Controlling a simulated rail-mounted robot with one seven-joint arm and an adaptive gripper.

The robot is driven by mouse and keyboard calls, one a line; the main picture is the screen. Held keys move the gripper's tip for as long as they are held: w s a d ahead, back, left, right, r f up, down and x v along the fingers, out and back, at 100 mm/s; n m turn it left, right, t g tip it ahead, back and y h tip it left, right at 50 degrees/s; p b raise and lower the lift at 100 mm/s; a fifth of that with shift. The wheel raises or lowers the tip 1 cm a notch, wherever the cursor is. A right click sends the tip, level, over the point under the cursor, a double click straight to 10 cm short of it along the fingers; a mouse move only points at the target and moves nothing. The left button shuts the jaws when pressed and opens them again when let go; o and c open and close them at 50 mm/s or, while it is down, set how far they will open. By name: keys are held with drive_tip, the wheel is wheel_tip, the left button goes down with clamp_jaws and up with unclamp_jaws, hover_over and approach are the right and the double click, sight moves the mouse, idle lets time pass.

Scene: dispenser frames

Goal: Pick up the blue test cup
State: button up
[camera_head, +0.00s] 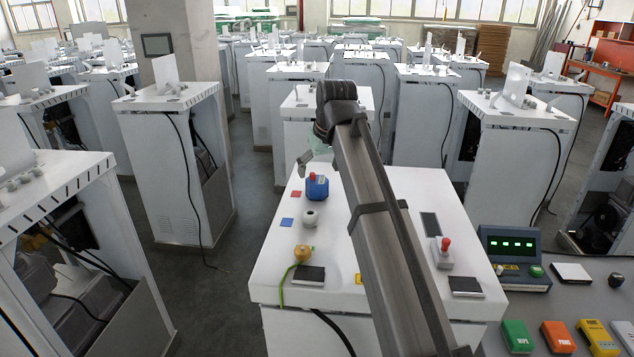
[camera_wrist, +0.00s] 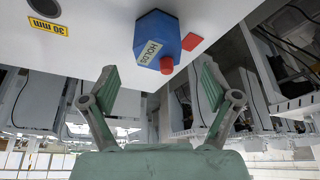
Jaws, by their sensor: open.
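A blue faceted body (camera_head: 317,188) with a red knob stands near the far left edge of the white cabinet top.
A control box (camera_head: 513,254) is at right.

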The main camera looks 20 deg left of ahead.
sight(316, 179)
drive_tip(key=shift+w+p+x, duration=0.2)
drive_tip(key=shift+p+x, duration=1.1)
drive_tip(key=shift+x, duration=1.55)
drive_tip(key=shift+r, duration=0.1)
drive_tip(key=c, duration=1.5)
drive_tip(key=shift+o, duration=0.2)
